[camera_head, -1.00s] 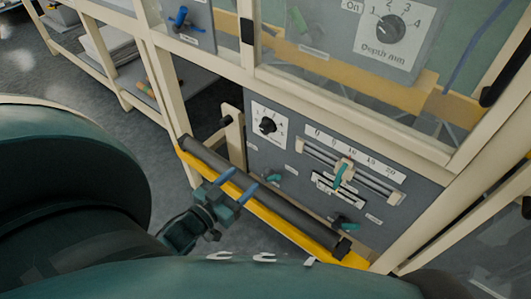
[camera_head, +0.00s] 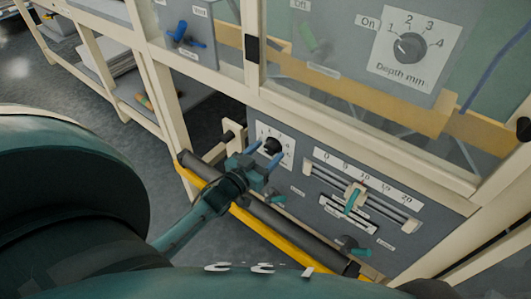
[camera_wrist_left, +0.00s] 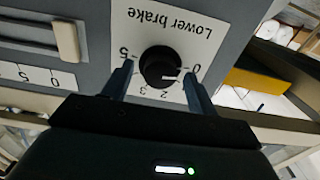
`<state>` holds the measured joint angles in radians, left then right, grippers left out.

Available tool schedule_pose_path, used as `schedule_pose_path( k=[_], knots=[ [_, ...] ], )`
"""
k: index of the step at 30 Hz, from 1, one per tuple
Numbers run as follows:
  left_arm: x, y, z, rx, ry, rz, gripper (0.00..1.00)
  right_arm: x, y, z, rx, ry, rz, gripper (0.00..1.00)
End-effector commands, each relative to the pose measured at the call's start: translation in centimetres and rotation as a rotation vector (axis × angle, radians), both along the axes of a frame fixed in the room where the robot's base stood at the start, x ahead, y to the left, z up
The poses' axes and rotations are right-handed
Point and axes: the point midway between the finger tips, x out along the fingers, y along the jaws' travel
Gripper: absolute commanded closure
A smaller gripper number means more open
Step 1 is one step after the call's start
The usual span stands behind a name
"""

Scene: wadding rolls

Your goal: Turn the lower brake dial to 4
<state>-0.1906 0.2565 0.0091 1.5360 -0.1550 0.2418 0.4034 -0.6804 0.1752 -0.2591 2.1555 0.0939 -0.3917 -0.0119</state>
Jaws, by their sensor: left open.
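The lower brake dial is a black round knob (camera_wrist_left: 160,66) on a white plate (camera_wrist_left: 180,25) lettered "Lower brake", upside down in the left wrist view. A pale mark on the knob's edge points toward the low numbers, between 0 and 2. In the head view the knob (camera_head: 272,145) is partly behind the fingers. My left gripper (camera_head: 265,153) is open in front of the dial. In the left wrist view its fingers (camera_wrist_left: 158,70) stand on either side of the knob, with gaps visible. My right gripper is not in view.
A dark roller (camera_head: 290,229) and yellow bar (camera_head: 265,232) run below the panel, under my left wrist. A "Depth mm" dial (camera_head: 410,47) sits higher up. Cream frame posts (camera_head: 165,85) stand left.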

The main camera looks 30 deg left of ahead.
Motion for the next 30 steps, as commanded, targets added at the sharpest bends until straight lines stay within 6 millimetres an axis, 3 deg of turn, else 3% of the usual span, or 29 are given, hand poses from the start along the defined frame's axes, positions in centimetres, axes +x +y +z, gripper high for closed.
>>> schedule_pose_path(
  k=[8, 24, 30],
  knots=[
    [0.11, -0.03, 0.0, -0.001, 0.0, 0.0, 0.43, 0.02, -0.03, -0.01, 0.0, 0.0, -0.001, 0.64],
    [0.08, -0.03, -0.01, -0.001, 0.0, 0.0, 0.86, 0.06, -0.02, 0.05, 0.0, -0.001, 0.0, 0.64],
    [0.08, -0.03, 0.0, 0.012, -0.001, 0.0, 0.86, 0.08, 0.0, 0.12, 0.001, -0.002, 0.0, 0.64]
  ],
)
